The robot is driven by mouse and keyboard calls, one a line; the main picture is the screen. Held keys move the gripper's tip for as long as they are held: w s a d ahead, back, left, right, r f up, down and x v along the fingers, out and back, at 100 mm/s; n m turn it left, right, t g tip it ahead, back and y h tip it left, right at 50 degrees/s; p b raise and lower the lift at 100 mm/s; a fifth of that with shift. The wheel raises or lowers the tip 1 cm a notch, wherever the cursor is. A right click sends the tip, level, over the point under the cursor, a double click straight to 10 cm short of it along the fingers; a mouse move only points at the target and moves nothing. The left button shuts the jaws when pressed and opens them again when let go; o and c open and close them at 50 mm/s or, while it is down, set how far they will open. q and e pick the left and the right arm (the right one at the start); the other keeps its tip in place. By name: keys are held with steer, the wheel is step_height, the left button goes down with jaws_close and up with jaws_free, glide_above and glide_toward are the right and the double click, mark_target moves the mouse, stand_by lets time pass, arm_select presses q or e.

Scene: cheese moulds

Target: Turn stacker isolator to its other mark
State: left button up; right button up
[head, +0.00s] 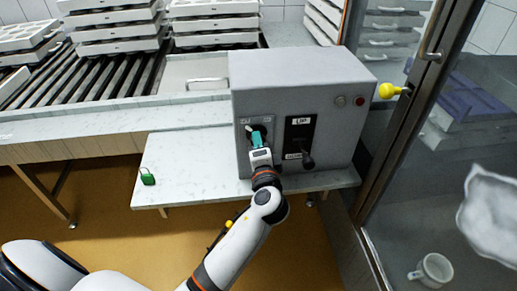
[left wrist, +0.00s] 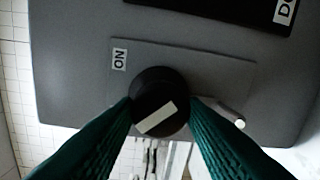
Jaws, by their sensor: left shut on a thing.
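The stacker isolator is a round black knob with a white bar on the front of a grey control box (head: 300,75). In the left wrist view the knob (left wrist: 160,103) sits on a grey plate (left wrist: 220,80), its white bar lying diagonally between marks. An ON label (left wrist: 119,60) shows at the knob's upper left there; the other mark cannot be made out. My left gripper (head: 257,139) is at the box front, its green fingers shut on the knob, one on each side. In the head view the gripper partly hides the knob. My right gripper is not in view.
A black lever (head: 308,161) sits right of the isolator. A yellow knob (head: 388,90) projects near the glass door frame at right. Stacked white moulds (head: 115,25) stand on rollers behind.

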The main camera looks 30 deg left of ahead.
arm_select(q)
steer(key=shift+f, duration=0.1)
stand_by(0.4)
steer(key=o, duration=1)
steer(key=b+v, duration=0.2)
steer(key=v, duration=1)
